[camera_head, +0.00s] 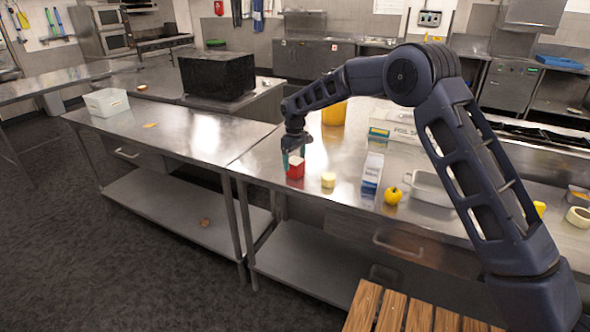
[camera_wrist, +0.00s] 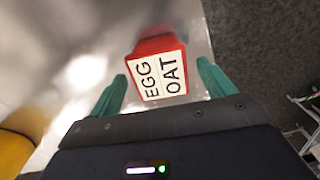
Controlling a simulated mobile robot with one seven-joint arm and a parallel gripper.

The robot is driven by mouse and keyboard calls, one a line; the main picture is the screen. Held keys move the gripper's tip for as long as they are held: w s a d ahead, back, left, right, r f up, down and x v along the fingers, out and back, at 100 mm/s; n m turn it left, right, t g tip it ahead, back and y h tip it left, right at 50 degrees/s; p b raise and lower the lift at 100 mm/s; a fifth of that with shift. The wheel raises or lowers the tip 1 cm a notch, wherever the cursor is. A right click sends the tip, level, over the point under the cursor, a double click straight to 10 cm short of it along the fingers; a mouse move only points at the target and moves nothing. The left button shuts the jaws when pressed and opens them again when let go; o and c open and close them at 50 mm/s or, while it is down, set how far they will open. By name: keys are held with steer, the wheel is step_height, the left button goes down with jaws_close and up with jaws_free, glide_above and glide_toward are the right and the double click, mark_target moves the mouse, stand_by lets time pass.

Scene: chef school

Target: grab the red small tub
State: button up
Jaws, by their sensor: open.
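The red small tub (camera_head: 295,171) stands on the steel table near its front left edge. My gripper (camera_head: 293,158) is over the tub. In the wrist view its two green fingers (camera_wrist: 160,88) are apart, one to each side of the tub, with gaps between them and it. In the head view the fingers partly overlap the tub. I cannot tell the exact height of the fingertips against it.
A pale yellow cylinder (camera_head: 328,180) stands just right of the tub. Further right are a white-and-blue carton (camera_head: 372,172), a yellow pepper (camera_head: 393,196) and a white tray (camera_head: 430,188). A yellow container (camera_head: 334,113) stands behind. The table's front edge is close to the tub.

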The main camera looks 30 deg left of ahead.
step_height(320, 180, down, 4)
steer(key=shift+d+f, duration=0.1)
steer(key=shift+f, duration=0.1)
steer(key=shift+c, duration=0.4)
steer(key=c, duration=1.1)
